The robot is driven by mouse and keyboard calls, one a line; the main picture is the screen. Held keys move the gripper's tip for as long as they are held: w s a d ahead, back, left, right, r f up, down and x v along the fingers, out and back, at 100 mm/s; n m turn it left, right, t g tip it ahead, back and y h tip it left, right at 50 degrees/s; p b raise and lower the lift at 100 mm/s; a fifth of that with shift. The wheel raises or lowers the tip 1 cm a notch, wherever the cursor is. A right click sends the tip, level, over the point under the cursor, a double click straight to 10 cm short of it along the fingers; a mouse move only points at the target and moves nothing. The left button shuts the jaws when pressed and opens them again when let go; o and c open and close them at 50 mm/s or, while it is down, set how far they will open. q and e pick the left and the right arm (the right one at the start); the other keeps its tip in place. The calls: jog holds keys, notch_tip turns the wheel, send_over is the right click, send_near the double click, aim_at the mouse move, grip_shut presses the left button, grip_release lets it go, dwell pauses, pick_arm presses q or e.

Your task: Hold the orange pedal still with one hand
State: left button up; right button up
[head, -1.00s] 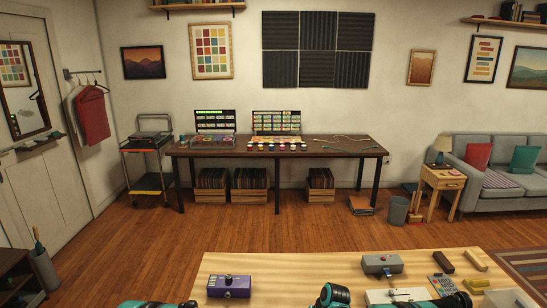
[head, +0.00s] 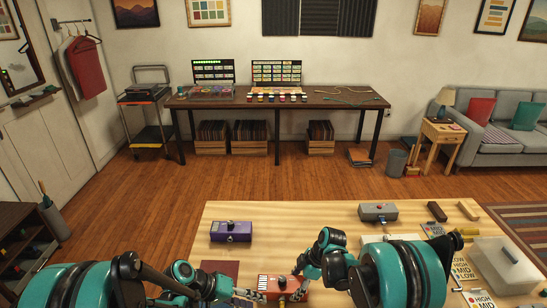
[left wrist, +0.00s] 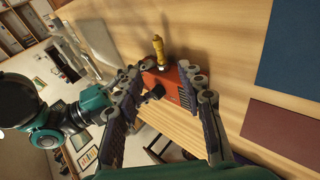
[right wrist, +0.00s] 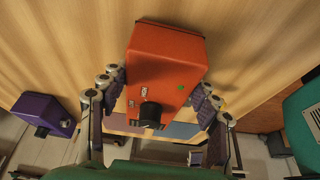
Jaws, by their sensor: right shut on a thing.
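The orange pedal (head: 270,282) sits near the front edge of the wooden table, with a black knob. My right gripper (head: 300,286) is shut on it; in the right wrist view its fingers lie along both sides of the pedal (right wrist: 165,60). My left gripper (head: 250,293) is close to the pedal's left side in the head view. In the left wrist view its fingers (left wrist: 160,82) are apart, with part of the pedal (left wrist: 168,84) beyond them. A yellow-handled item (left wrist: 159,48) stands close by the pedal. My arms hide some of the front table edge.
A purple pedal (head: 231,231) stands to the left and a grey pedal (head: 378,212) behind right. A dark red mat (head: 220,268) lies left of the orange pedal. The table's middle is clear.

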aim_at(282, 290)
pick_arm(q)
jog(key=shift+a+r, duration=0.3)
jog(key=shift+r, duration=0.05)
jog(key=shift+c, duration=0.4)
jog(key=x, duration=1.2)
grip_shut()
jog(key=shift+o, duration=0.4)
grip_release()
